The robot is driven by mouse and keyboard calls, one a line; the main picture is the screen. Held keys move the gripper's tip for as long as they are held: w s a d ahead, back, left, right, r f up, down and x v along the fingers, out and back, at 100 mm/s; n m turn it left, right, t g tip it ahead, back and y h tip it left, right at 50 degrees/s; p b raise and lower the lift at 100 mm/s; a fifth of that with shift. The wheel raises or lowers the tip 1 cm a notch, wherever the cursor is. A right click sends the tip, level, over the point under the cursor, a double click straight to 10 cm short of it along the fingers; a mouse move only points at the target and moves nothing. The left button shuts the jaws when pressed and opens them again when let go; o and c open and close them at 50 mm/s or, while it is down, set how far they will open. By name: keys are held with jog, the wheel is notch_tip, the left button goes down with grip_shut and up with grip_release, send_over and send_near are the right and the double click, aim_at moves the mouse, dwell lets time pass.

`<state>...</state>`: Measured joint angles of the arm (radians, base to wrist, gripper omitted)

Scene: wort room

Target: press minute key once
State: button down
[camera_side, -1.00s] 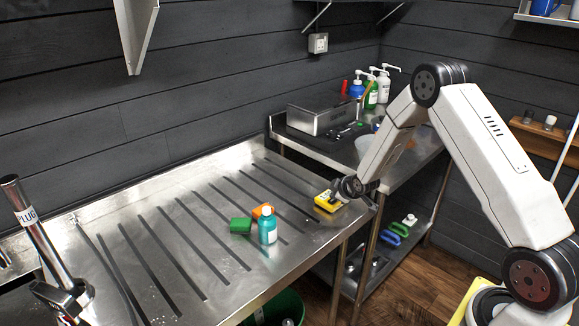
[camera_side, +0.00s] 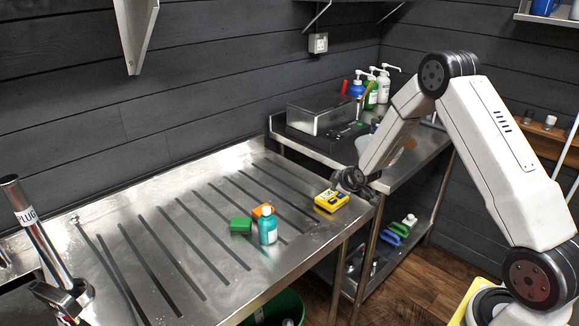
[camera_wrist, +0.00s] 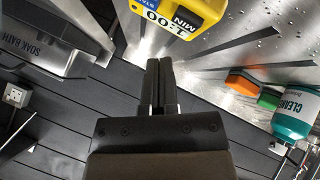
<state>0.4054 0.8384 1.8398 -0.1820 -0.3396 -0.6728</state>
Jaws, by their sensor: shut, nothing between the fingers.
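A yellow timer (camera_side: 331,201) lies on the steel drainboard near its right end. In the wrist view the timer (camera_wrist: 207,14) is partly cut off by the top edge and appears upside down. Its white display (camera_wrist: 165,20) reads 1:00, and a key marked MIN (camera_wrist: 185,20) sits beside it. My gripper (camera_wrist: 158,62) is shut and empty, its fingertips apart from the timer and just below it in that picture. In the side view my gripper (camera_side: 350,181) is just behind and above the timer's right end; its fingertips are hard to make out there.
A teal cleaner bottle (camera_side: 267,228), a green sponge (camera_side: 240,225) and an orange block (camera_side: 262,211) stand left of the timer. A steel soak bath (camera_side: 322,113) and pump bottles (camera_side: 371,92) are on the bench behind. The drainboard's left part (camera_side: 150,235) is clear.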

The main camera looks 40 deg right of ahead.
aim_at(334, 201)
jog(key=shift+r, duration=1.55)
jog(key=shift+s+a+r, duration=0.1)
jog(key=shift+a, duration=0.15)
jog(key=s+a+r+m+g+y, duration=0.1)
jog(key=s+a+r+m+g, duration=0.1)
jog(key=s+a, duration=0.8)
jog(key=s+a+r+m+g+y, duration=0.1)
jog(key=s+a+r+m+g, duration=0.2)
jog(key=s+a, duration=0.7)
jog(key=s+r+g, duration=0.1)
jog(key=s, duration=0.2)
jog(key=shift+s+a+r+y, duration=0.3)
jog(key=shift+r+y, duration=0.05)
jog(key=shift+y, duration=0.05)
